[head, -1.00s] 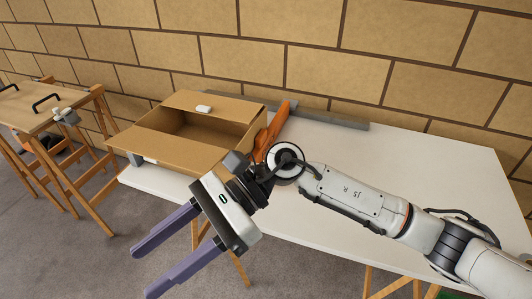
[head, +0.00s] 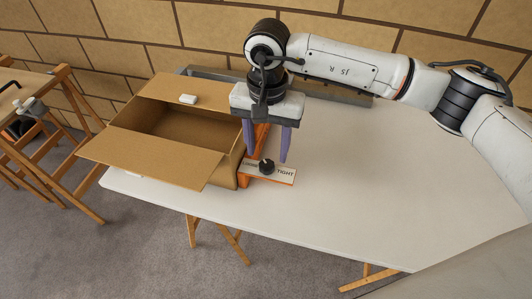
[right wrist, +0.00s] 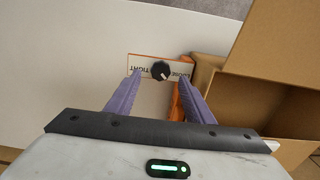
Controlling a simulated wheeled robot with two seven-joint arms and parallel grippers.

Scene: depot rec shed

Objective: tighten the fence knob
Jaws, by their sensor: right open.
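The fence knob (head: 267,166) is small, round and black. It sits on a white label plate (head: 285,173) reading LOOSE and TIGHT, at the near end of the orange fence (head: 262,136). In the right wrist view the knob (right wrist: 160,69) has a pale mark toward the lower right, on the LOOSE side. My right gripper (head: 267,160) points down with purple fingers, open and empty. In the right wrist view its fingertips (right wrist: 160,79) stand apart, one toward each side of the knob; I cannot tell their exact height above it. My left gripper is out of view.
An open, empty-looking cardboard box (head: 196,167) stands close left of the fence, flaps spread. A small white object (head: 188,99) lies on its back flap. A grey rail lies along the wall. The white table (head: 400,190) is clear on the right. Another wooden stand (head: 50,125) is far left.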

